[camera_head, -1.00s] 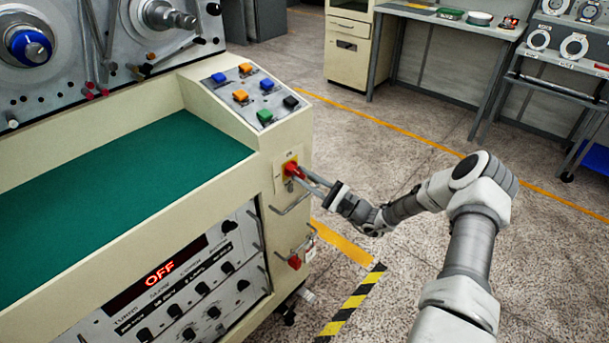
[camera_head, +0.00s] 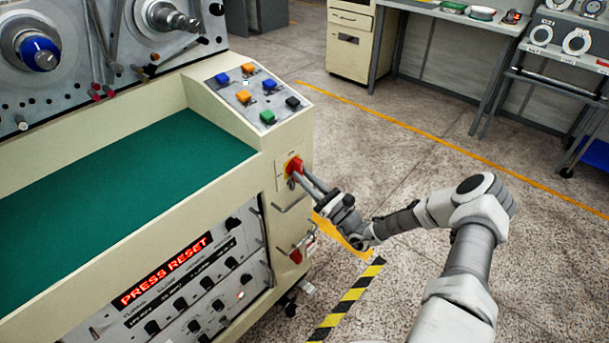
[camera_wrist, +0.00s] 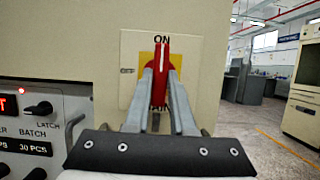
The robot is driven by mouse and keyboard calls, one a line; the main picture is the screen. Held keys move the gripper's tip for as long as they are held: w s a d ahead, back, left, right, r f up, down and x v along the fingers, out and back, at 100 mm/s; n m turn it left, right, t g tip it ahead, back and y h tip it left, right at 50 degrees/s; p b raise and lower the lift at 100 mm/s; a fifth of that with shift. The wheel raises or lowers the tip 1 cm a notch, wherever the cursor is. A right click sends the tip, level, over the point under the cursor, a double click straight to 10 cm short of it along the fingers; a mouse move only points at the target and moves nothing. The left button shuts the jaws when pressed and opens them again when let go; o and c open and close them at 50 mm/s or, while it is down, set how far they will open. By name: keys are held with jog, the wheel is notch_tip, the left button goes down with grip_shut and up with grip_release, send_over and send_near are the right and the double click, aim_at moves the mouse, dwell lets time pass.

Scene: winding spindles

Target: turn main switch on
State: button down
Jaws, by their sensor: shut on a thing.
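The main switch is a red rotary handle (camera_head: 293,166) on a yellow plate, on the end face of the cream winding machine. In the wrist view the red handle (camera_wrist: 161,72) stands upright, its white line pointing to ON. My gripper (camera_head: 297,175) is shut on the handle, with one grey finger on each side of it; it also fills the middle of the wrist view (camera_wrist: 161,80). The fingers hide part of the handle and its yellow plate (camera_wrist: 146,66). The machine's display (camera_head: 162,272) reads PRESS RESET in red letters.
Coloured push buttons (camera_head: 256,95) sit on the sloped panel above the switch. Metal handles and another red knob (camera_head: 296,256) are below it. A green work surface (camera_head: 120,180) lies to the left. The floor right of the machine is open, with a workbench (camera_head: 450,22) behind.

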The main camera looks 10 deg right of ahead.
dwell(0.4)
jog(key=c, duration=0.8)
grip_release()
jog(key=shift+o, duration=0.2)
jog(key=v, duration=1.7)
jog(key=shift+s, duration=0.2)
